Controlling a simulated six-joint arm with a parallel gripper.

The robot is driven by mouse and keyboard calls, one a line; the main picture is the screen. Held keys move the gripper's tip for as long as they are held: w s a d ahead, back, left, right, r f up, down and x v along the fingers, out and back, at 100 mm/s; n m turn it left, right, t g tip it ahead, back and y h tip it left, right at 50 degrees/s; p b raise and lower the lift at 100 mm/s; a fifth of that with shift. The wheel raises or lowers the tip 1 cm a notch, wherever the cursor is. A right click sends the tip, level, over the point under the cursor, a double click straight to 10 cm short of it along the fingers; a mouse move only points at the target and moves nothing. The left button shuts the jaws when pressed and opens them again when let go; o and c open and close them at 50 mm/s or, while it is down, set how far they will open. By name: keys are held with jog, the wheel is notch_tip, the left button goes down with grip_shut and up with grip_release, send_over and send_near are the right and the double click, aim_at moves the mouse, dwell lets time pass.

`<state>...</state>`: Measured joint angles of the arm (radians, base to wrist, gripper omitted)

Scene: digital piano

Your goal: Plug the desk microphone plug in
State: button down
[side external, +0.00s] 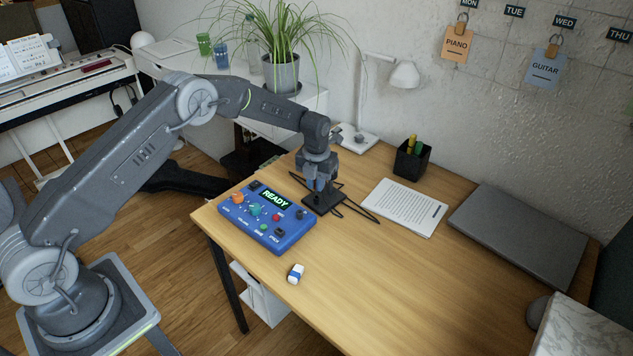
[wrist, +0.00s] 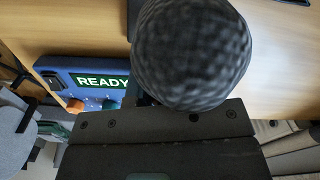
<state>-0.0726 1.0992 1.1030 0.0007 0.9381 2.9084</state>
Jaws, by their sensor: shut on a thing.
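The desk microphone has a round dark mesh head (wrist: 192,52) that fills the upper middle of the wrist view. Its dark square base (side external: 323,203) rests on the desk, just right of the blue device, in the side view. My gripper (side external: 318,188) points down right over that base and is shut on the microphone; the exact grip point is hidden. Black cable (side external: 358,209) lies on the desk around the base. The blue device (side external: 267,217) has a lit READY screen, knobs and buttons; it also shows in the wrist view (wrist: 62,65). I cannot make out the plug or a socket.
A white and blue eraser (side external: 295,273) lies near the front edge of the desk (side external: 345,285). Printed sheets (side external: 404,207), a pen cup (side external: 412,158), a laptop (side external: 520,235) and a lamp base (side external: 353,139) stand right and behind. The front middle of the desk is clear.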

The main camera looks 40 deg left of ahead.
jog(key=shift+f, duration=1.5)
dwell(0.3)
jog(key=c, duration=1)
grip_release()
jog(key=shift+c, duration=0.2)
notch_tip(320, 180, up, 14)
jog(key=shift+f, duration=0.1)
